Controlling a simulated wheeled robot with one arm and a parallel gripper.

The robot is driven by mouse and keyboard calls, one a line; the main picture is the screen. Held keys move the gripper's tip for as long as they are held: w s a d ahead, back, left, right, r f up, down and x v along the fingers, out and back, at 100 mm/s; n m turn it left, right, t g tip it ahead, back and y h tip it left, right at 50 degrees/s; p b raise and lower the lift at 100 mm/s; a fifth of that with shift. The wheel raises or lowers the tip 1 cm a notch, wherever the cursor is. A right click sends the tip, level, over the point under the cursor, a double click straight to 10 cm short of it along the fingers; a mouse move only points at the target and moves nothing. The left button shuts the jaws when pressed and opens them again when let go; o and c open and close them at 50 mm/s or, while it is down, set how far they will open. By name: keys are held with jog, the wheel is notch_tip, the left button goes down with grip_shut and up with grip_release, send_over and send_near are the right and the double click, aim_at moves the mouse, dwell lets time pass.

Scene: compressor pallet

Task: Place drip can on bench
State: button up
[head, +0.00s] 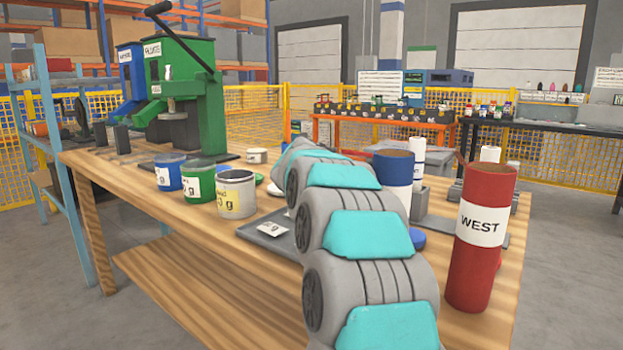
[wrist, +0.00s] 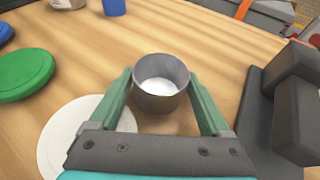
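A small round grey metal can, which I take as the drip can (wrist: 161,101), shows in the wrist view with its open top up and a white inside. My gripper (wrist: 161,88) has its two green fingers on either side of it, close against its walls, and appears shut on it. The wooden bench (head: 150,210) shows its top in the head view; it is also below the can in the wrist view (wrist: 70,75). I cannot tell whether the can touches the bench. In the head view my arm hides the gripper and this can.
Blue (head: 169,172), green (head: 199,182) and cream (head: 237,194) labelled cans stand mid-bench. A red WEST cylinder (head: 480,240) stands at the right. A green lid (wrist: 25,72) and white disc (wrist: 70,135) lie left of the gripper; a dark block (wrist: 290,110) is at right.

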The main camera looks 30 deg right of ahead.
jog(key=shift+o, duration=0.8)
